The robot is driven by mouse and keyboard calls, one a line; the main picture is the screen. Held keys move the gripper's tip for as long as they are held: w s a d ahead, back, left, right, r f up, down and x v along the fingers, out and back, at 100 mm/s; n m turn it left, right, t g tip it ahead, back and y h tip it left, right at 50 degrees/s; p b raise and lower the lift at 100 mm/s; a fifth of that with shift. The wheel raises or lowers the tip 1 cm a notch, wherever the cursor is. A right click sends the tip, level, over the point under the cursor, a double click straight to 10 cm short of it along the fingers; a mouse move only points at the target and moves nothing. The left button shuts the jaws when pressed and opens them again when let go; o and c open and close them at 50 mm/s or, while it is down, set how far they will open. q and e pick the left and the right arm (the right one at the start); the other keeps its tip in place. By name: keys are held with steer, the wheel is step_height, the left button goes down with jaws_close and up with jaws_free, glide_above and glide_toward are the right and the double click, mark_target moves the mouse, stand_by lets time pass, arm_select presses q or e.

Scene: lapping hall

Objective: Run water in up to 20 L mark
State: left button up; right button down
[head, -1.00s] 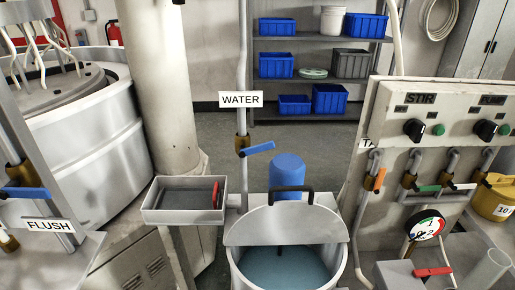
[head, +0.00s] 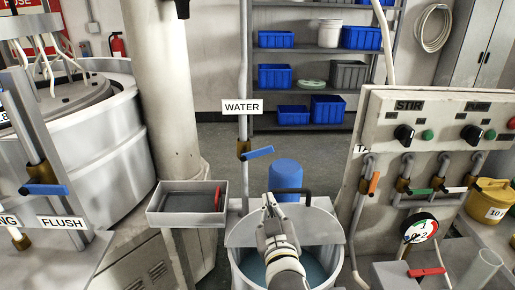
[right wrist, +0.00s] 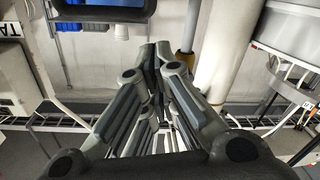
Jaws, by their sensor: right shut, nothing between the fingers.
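The WATER sign (head: 242,106) hangs on a vertical grey pipe in the middle of the head view. Below it is a brass valve with a blue lever (head: 258,153), which points right and slightly up. The tank (head: 245,264) stands below, with bluish water (head: 314,268) inside and a half lid (head: 240,236) with a black handle. Any level marks inside cannot be made out. My right gripper (head: 268,203) is shut and empty, over the tank and lid, below and apart from the blue lever. It also shows shut in the right wrist view (right wrist: 150,50). My left gripper is not in view.
A grey tray (head: 187,216) with a red item stands left of the tank. A blue cylinder (head: 286,174) rises behind the lid. The STIR panel (head: 430,120) with several valves is at right. The FLUSH pipe with a blue lever (head: 46,190) is at left.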

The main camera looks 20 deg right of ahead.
step_height(320, 180, up, 12)
steer(key=w+a+n+t, duration=0.1)
steer(key=a+t, duration=0.2)
steer(key=t, duration=0.1)
step_height(320, 180, up, 4)
steer(key=f+p, duration=0.1)
steer(key=p, duration=0.4)
glide_above(258, 153)
steer(key=s+a, duration=0.2)
steer(key=shift+s+d+f+b, duration=0.1)
steer(key=shift+d+f+b, duration=0.1)
steer(key=shift+f, duration=0.45)
steer(key=shift+d+f+b, duration=0.2)
steer(key=shift+d+f, duration=0.05)
steer(key=shift+f, duration=0.4)
steer(key=shift+s+d+f+b, duration=0.1)
steer(key=shift+d+f+b, duration=0.1)
steer(key=shift+f, duration=0.45)
